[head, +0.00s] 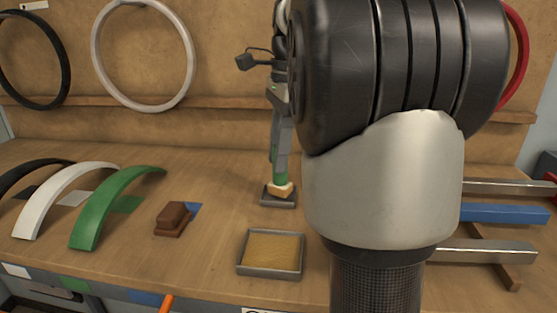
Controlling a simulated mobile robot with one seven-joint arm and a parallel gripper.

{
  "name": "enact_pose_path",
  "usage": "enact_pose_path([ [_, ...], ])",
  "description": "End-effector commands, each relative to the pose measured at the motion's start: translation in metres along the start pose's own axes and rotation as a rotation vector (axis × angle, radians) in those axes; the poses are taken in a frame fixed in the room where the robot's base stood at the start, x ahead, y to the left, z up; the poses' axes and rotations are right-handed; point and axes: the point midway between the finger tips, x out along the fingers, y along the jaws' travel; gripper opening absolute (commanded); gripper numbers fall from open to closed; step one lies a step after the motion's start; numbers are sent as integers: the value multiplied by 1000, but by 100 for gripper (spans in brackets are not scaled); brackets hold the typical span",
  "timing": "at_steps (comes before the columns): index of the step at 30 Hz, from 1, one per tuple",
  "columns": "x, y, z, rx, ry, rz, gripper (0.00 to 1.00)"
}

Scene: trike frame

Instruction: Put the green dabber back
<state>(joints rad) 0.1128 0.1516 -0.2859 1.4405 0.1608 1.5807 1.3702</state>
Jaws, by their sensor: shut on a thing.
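The green dabber (280,178) stands about upright, with a pale sponge-like tip at its lower end. My gripper (280,163) is shut on it from above. The tip is over a small dark tray (278,203) on the bench; I cannot tell whether it touches the tray. My own arm fills the centre right and hides much of the bench behind it.
A square tray with a tan inside (243,268) lies in front. A brown block (173,217) on a blue patch and green, white and black curved fenders (100,210) are left. Metal and blue bars (505,213) are right. Rings hang behind.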

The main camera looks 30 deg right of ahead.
Motion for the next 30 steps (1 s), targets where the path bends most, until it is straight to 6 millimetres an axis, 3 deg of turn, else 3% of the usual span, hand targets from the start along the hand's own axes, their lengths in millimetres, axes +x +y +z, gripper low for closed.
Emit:
enact_pose_path([
  [3, 10, 0, -1, 0, 0, -1, 0],
  [14, 13, 0, -2, 0, 0, -1, 0],
  [15, 12, 0, -2, 0, 0, -1, 29],
  [18, 12, 0, -2, 0, 0, -1, 43],
  [30, 3, -1, -1, 0, 0, -4, 43],
])
